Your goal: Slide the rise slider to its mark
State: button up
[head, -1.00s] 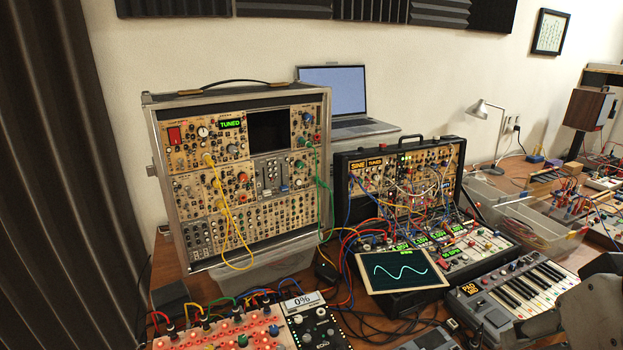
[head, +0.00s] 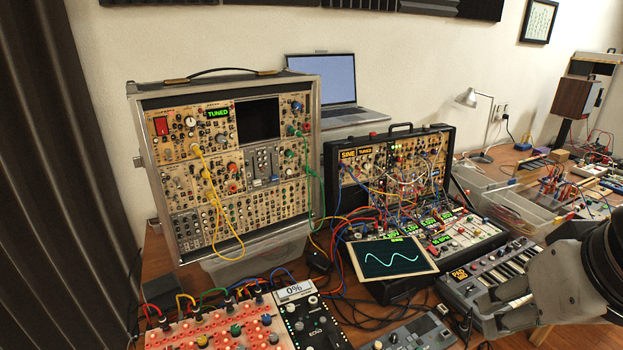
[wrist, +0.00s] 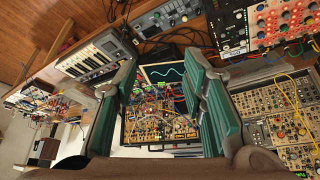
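The grey slider panel (head: 262,163) sits in the right half of the tall silver-framed synth case (head: 143,178), in the head view. My gripper (head: 490,306) is at the lower right, over the small keyboard area and far from the panel. In the wrist view its two green-padded fingers (wrist: 162,68) are wide apart with nothing between them.
A smaller patched synth case (head: 450,165) and a tilted tablet (head: 391,258) with a sine wave stand between my gripper and the tall case. A yellow cable (head: 213,215) and green cable (head: 311,185) hang beside the slider panel. A keyboard (head: 500,268) lies under my gripper.

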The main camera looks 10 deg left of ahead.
jog(key=w+a+f+n+t+b, duration=0.1)
jog(key=w+a, duration=0.1)
jog(key=w, duration=0.5)
jog(key=w+a+f+n+t+b, duration=0.1)
jog(key=w+a+t, duration=0.15)
jog(key=w, duration=0.45)
jog(key=n+t+y+b, duration=0.5)
jog(key=n+y+b, duration=0.15)
jog(key=y, duration=0.55)
send_near(258, 184)
jog(key=shift+m, duration=0.45)
jog(key=x, duration=0.8)
jog(key=shift+w+a+f, duration=0.1)
jog(key=shift+a, duration=0.05)
grip_shut()
